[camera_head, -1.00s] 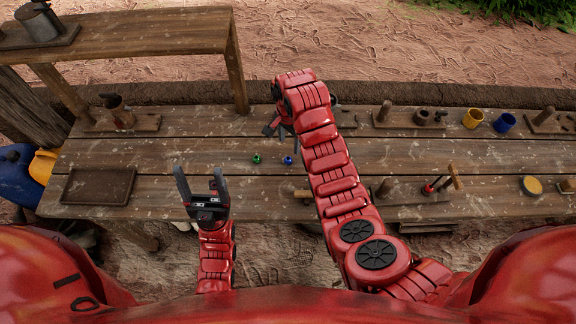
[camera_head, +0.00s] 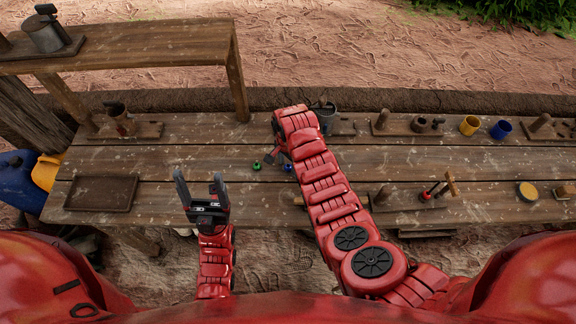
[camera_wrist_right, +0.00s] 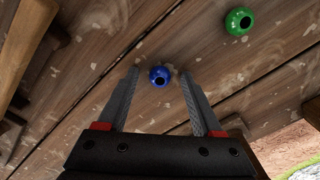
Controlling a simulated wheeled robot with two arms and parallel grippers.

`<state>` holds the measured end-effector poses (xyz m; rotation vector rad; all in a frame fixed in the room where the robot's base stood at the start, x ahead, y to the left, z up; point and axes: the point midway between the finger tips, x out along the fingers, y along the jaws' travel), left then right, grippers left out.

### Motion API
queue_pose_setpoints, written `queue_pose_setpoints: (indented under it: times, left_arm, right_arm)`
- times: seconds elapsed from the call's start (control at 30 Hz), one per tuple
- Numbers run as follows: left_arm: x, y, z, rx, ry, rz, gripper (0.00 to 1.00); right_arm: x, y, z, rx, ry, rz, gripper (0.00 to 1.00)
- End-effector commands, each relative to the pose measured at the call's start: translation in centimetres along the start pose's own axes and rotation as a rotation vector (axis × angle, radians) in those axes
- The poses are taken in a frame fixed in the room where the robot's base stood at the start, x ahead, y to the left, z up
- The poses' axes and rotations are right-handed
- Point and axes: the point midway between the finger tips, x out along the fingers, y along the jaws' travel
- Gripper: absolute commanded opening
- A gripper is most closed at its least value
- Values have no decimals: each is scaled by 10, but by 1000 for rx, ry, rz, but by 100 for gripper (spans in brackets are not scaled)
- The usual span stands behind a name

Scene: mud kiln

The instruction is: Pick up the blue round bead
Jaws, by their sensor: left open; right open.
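The blue round bead (camera_wrist_right: 159,76) lies on the wooden table between the tips of my open right gripper (camera_wrist_right: 157,80) in the right wrist view. In the head view the blue bead (camera_head: 288,167) shows just beside my right gripper (camera_head: 274,155), partly crowded by the arm. A green round bead (camera_wrist_right: 239,21) lies a short way off, outside the fingers; it also shows in the head view (camera_head: 256,166). My left gripper (camera_head: 200,185) is open and empty above the table's front edge, left of the beads.
The wooden table (camera_head: 160,160) carries an empty dark tray (camera_head: 101,193) at left. A yellow mug (camera_head: 470,125) and a blue mug (camera_head: 501,130) stand at back right. A metal pot (camera_head: 325,117) stands behind my right arm.

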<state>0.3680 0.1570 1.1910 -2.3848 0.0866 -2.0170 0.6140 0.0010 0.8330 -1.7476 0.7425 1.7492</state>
Motion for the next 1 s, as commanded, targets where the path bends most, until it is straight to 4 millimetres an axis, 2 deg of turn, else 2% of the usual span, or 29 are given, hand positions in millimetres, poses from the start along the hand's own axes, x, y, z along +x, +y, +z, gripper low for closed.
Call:
queue_pose_setpoints:
  times: [0.13,0.5,1.0]
  left_arm:
    - [0,0,0,0,0,0,74]
    - [0,0,0,0,0,0,74]
    - [-3,0,0,0,0,0,74]
  right_arm:
    - [0,0,0,0,0,0,65]
    - [0,0,0,0,0,0,0]
    - [-4,-1,-1,1,1,-2,0]
